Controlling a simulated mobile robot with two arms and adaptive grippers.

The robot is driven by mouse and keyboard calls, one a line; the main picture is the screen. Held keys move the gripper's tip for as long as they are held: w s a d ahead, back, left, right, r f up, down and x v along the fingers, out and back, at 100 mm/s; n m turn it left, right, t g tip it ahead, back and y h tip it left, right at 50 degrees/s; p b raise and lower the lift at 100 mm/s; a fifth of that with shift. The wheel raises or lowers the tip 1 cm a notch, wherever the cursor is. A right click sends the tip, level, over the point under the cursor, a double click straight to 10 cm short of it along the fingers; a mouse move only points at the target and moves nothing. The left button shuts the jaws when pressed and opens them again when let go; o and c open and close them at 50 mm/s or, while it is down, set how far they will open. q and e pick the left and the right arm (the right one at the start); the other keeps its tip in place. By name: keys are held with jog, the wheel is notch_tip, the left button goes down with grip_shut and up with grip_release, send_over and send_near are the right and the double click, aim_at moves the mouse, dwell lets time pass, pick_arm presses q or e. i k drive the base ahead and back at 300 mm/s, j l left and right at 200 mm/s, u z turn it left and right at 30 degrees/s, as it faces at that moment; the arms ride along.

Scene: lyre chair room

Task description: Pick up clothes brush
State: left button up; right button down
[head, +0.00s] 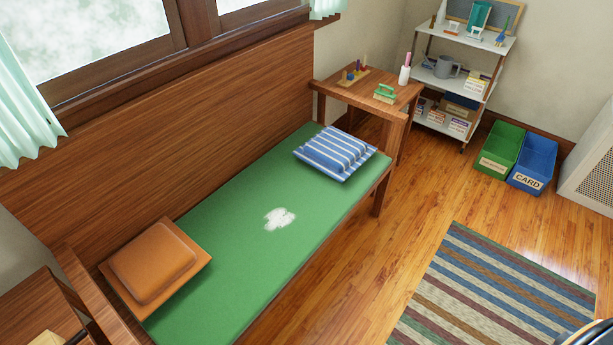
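A small green-handled item (386,92) with a pale underside lies on the wooden side table (403,97) at the far end of the bench. It looks like a brush, but it is too small to be sure that it is the clothes brush. Neither of my grippers shows in the head view.
A green-topped bench (226,245) holds an orange cushion (155,262), a striped cushion (335,152) and a white patch (280,219). A white cup (404,75) stands near the brush-like item. Beyond are shelves (455,84) and green and blue bins (534,160).

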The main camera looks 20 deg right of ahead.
aim_at(384, 96)
jog(key=i+l+u, duration=0.1)
jog(key=l, duration=0.25)
jog(key=i+l, duration=0.3)
jog(key=i+l+u, duration=0.15)
jog(key=l, duration=0.3)
jog(key=i+l+u, duration=0.1)
jog(key=i+l, duration=0.15)
jog(key=l, duration=0.15)
